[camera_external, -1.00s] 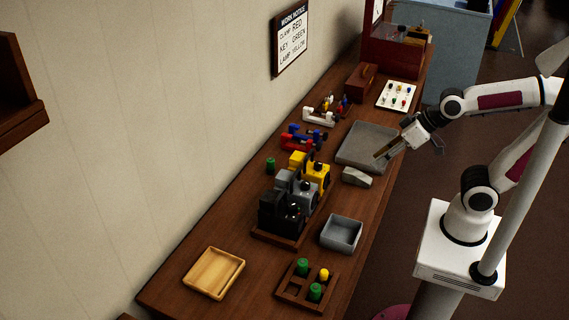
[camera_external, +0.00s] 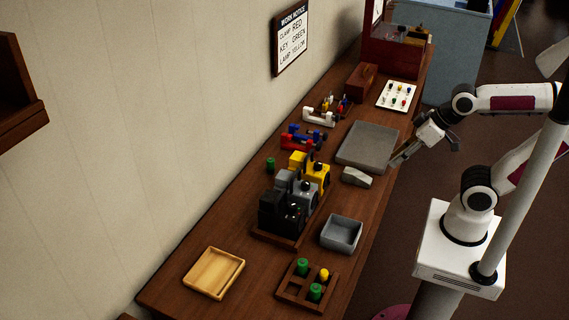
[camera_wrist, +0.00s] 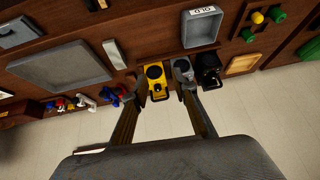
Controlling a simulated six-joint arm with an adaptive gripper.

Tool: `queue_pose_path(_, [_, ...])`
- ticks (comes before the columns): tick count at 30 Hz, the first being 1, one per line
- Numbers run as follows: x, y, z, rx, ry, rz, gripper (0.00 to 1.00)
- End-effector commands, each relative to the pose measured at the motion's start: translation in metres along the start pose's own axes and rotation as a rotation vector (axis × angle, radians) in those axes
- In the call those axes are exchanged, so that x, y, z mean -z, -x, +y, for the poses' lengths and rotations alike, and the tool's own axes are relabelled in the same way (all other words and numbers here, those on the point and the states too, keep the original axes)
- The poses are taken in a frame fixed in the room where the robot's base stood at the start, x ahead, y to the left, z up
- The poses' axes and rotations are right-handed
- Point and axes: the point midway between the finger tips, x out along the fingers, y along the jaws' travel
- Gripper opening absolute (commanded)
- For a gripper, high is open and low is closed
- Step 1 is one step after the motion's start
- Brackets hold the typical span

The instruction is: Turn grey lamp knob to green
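The grey lamp (camera_external: 287,181) stands in the middle of a row on a wooden base, between the black lamp (camera_external: 270,212) and the yellow lamp (camera_external: 318,175). The grey lamp also shows in the wrist view (camera_wrist: 183,69), with a round dark front part. Its knob's colour setting is too small to read. My gripper (camera_external: 394,162) is over the table's right edge by the grey mat, apart from the lamps and holding nothing. In the wrist view my gripper (camera_wrist: 160,93) has its two fingers wide apart, with the yellow and grey lamps seen beyond them.
A grey-white block (camera_external: 357,177) and a grey bin (camera_external: 341,234) lie on the table's near side. The grey mat (camera_external: 368,146) is empty. A wooden rack (camera_external: 292,290) holds green and yellow pegs. The wall notice (camera_external: 291,40) reads clamp red, key green, lamp yellow.

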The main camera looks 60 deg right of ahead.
Motion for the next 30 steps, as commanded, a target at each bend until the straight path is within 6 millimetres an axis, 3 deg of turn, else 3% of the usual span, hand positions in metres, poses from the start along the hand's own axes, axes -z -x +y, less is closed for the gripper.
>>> queue_pose_path(11, [0.013,-0.008,0.011,-0.036,0.007,0.025,0.28])
queue_pose_path(24, [0.091,-0.054,0.067,-0.192,0.124,0.192,0.28])
queue_pose_path(30, [0.125,-0.079,0.079,-0.211,0.21,0.273,0.28])
